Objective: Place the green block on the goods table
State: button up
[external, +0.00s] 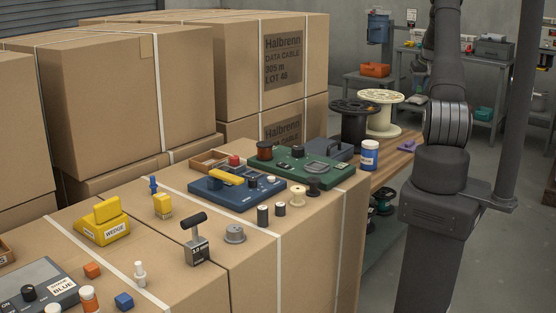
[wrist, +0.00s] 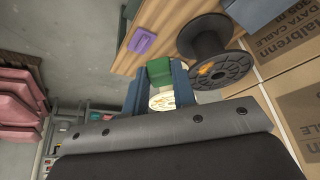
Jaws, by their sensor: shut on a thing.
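My gripper (wrist: 158,70) shows only in the wrist view, with its two blue-grey fingers shut on the green block (wrist: 160,74). The block sits between the fingertips, and its lower part is hidden. A wooden-topped table (external: 405,148), likely the goods table, stands behind the cartons in the external view. Its wood top also shows in the wrist view (wrist: 178,22), beyond the held block. I cannot tell the height of the block above it. The gripper and green block are out of the external view.
A black spool (external: 350,128), a cream spool (external: 382,115), a blue bottle (external: 370,155) and a purple block (external: 407,146) stand on the wooden table. In the wrist view the black spool (wrist: 214,55) and purple block (wrist: 144,40) are near the gripper. Bare wood shows around the purple block.

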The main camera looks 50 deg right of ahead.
jog(key=s, duration=0.2)
send_over(389, 163)
jog(key=s+a, duration=0.1)
jog(key=a, duration=0.1)
jog(key=f, duration=3)
jog(key=shift+d, duration=0.2)
jog(key=shift+s+f, duration=0.1)
jog(key=shift+f, duration=1.75)
jog(key=shift+f, duration=0.15)
jog(key=o, duration=1)
jog(key=shift+c, duration=0.2)
